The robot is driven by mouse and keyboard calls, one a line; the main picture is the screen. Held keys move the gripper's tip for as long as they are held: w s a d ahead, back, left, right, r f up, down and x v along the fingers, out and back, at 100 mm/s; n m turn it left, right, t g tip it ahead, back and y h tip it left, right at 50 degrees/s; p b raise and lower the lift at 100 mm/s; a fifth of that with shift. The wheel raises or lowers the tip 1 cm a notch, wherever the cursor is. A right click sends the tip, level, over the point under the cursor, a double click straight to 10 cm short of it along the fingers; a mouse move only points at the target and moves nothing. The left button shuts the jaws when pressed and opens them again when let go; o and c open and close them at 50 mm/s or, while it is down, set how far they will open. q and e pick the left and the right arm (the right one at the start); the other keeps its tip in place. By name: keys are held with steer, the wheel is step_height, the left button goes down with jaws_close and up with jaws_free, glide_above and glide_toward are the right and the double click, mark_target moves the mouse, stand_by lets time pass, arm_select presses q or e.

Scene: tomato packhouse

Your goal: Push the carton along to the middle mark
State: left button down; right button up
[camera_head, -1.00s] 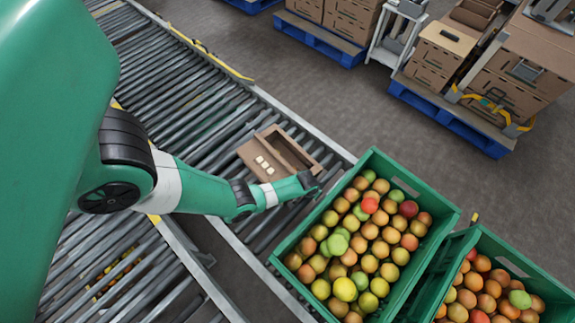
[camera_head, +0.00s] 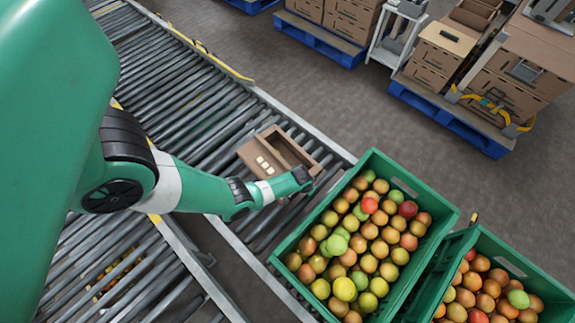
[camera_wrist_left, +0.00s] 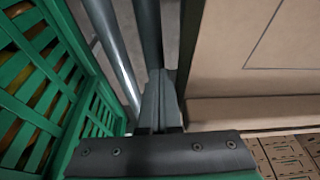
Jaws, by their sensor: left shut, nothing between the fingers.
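The carton (camera_head: 255,150) is an open brown box on the roller conveyor, with small pale patches on one side. In the left wrist view its brown wall (camera_wrist_left: 235,65) fills the right side. My left gripper (camera_head: 312,181) is at the carton's near right corner, between it and the green crate. In the left wrist view the left gripper (camera_wrist_left: 159,80) is shut and empty, its fingers close beside the carton wall; I cannot tell whether they touch. My right gripper is not in view. I cannot make out which marking is the middle mark.
A green crate of tomatoes (camera_head: 392,165) stands close on the right, with a second crate (camera_head: 512,262) beyond it. The roller conveyor (camera_head: 185,85) is clear toward the upper left. A yellow strip (camera_head: 235,72) lies along its far rail. Pallets of boxes stand behind.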

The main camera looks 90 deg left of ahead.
mark_target(280, 165)
arm_select(q)
steer(key=shift+s+a, duration=1.3)
steer(key=shift+a, duration=0.1)
steer(key=shift+s+a, duration=0.2)
steer(key=shift+a, duration=0.05)
steer(key=s+a, duration=0.2)
steer(key=shift+s+a+p, duration=0.2)
steer(key=shift+a+p, duration=0.1)
steer(key=shift+s+a+b, duration=0.4)
steer(key=shift+s+a, duration=2.25)
steer(key=shift+a, duration=0.25)
